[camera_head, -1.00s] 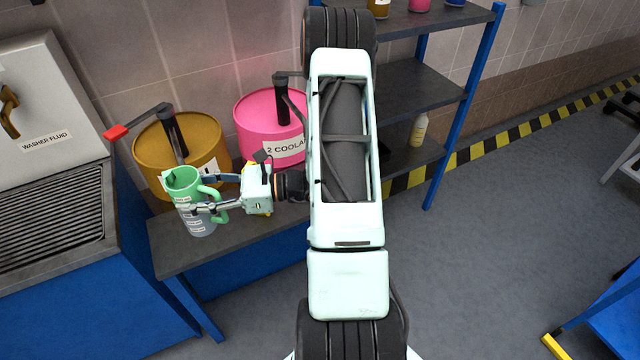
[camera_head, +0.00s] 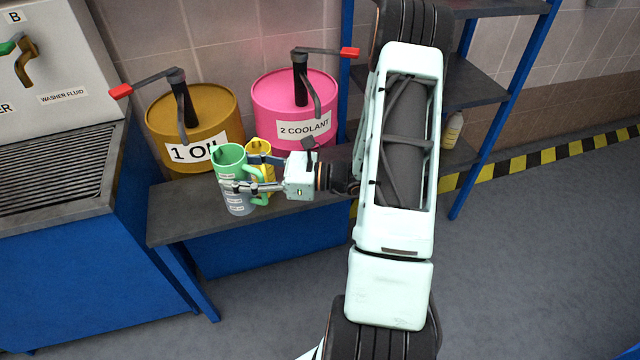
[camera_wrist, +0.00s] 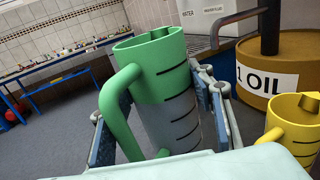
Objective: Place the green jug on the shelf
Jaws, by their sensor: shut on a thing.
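The green jug (camera_head: 234,172) has a green top and handle and a grey, marked lower body. My gripper (camera_head: 252,188) is shut on it from the right in the head view. In the wrist view the jug (camera_wrist: 165,95) stands upright between my fingers, its handle toward the camera at left. The head view does not show clearly whether its base touches the low shelf. The low grey shelf (camera_head: 172,222) runs under the drums. A blue-framed rack with grey shelves (camera_head: 480,88) stands at the right, partly hidden by my arm.
A yellow jug (camera_head: 262,150) stands just behind the green jug; it also shows in the wrist view (camera_wrist: 292,128). A brown oil drum (camera_head: 205,115) and a pink coolant drum (camera_head: 290,95) stand behind. A blue washer cabinet (camera_head: 70,270) is at left. A bottle (camera_head: 453,130) is on the rack.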

